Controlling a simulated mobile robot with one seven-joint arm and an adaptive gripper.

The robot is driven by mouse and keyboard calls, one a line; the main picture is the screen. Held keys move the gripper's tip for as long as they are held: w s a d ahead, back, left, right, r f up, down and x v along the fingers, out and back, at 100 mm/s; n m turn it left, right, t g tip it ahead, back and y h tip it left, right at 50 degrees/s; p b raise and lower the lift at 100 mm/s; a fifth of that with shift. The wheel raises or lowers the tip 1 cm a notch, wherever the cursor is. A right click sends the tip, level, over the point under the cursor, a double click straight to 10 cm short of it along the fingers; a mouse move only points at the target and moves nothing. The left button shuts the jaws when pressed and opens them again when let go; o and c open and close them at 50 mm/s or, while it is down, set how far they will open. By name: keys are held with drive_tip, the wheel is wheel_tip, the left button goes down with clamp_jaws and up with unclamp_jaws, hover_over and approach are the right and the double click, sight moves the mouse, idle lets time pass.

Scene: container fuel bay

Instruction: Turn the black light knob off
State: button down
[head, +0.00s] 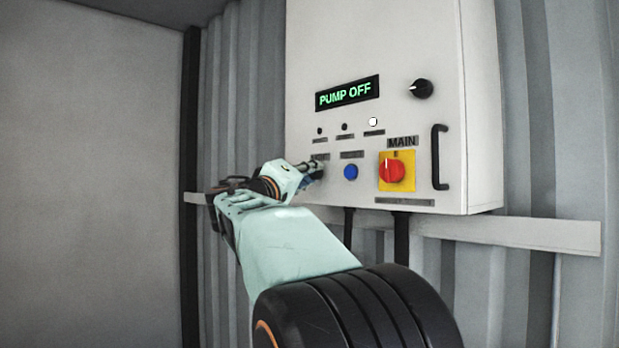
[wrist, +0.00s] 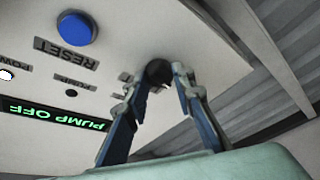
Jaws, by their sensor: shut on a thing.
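A small black knob (wrist: 158,71) on the control box shows in the wrist view between the fingertips of my gripper (wrist: 160,78). My gripper is shut on it, one finger on each side. The direction the knob points cannot be made out. A small label (wrist: 126,77) beside it is partly covered and unreadable. In the head view my gripper (head: 316,169) is at the lower left of the box front and hides most of the knob.
The grey box (head: 310,60) carries a "PUMP OFF" display (head: 347,93), a blue RESET button (head: 351,172) right of my gripper, and a red MAIN switch (head: 393,171) on yellow. Another black knob (head: 421,89) sits upper right, above a black handle (head: 439,157). A lit white lamp (head: 373,122) shows.

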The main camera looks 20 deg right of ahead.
drive_tip(key=shift+r+n+y+p, duration=0.1)
drive_tip(key=shift+n+y+p, duration=0.45)
drive_tip(key=shift+n, duration=0.75)
drive_tip(key=c, duration=1.6)
unclamp_jaws()
drive_tip(key=v, duration=1.2)
